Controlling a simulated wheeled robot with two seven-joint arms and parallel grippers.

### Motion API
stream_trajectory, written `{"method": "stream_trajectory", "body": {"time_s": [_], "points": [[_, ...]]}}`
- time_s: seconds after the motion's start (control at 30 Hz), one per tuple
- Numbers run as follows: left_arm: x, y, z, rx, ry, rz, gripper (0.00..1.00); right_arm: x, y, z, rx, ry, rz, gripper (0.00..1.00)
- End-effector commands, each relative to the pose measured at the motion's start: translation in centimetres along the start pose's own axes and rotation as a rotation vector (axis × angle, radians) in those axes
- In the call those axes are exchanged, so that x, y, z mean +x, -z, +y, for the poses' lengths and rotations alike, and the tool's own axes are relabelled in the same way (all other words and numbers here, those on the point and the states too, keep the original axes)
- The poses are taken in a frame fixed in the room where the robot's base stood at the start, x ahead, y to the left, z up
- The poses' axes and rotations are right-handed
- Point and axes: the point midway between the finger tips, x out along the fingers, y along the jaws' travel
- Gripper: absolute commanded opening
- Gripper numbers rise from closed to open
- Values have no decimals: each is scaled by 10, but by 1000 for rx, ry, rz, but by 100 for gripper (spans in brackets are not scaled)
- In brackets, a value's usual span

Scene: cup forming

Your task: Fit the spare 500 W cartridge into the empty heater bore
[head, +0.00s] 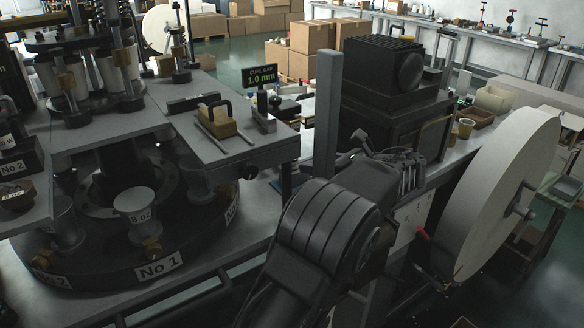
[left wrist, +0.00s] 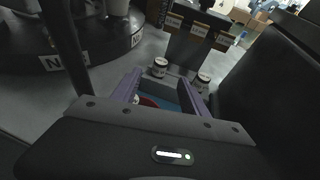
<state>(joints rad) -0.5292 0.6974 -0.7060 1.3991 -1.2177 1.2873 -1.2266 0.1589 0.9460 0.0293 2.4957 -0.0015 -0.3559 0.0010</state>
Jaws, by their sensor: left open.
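My left arm reaches in from the bottom of the head view, and its dark wrist hides the fingers there. In the left wrist view my left gripper (left wrist: 161,92) is open, its two purple fingers apart, with no held thing visible between them. I cannot pick out the spare cartridge or the empty bore. My right gripper is not in view.
A round turntable (head: 160,282) with metal cups and number plates stands at left. A grey plate (head: 225,150) carries a small brass block. A black machine (head: 385,100) stands behind my arm, and a large pale reel (head: 500,195) is at right.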

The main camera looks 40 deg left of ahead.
Motion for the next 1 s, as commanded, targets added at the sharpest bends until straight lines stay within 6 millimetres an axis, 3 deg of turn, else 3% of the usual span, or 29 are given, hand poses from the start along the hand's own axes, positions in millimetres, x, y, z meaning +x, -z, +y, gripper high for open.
{"method": "stream_trajectory", "body": {"time_s": [0.2, 0.57, 0.83, 1.0], "points": [[20, 0, 0, 0, -2, 0, 52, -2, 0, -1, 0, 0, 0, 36], [25, -1, 0, 0, -2, 0, 52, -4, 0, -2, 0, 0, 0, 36], [62, -2, 0, 1, -3, 0, 52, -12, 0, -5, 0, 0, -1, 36], [72, -1, -1, 0, -1, 0, 52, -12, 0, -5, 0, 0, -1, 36]]}}
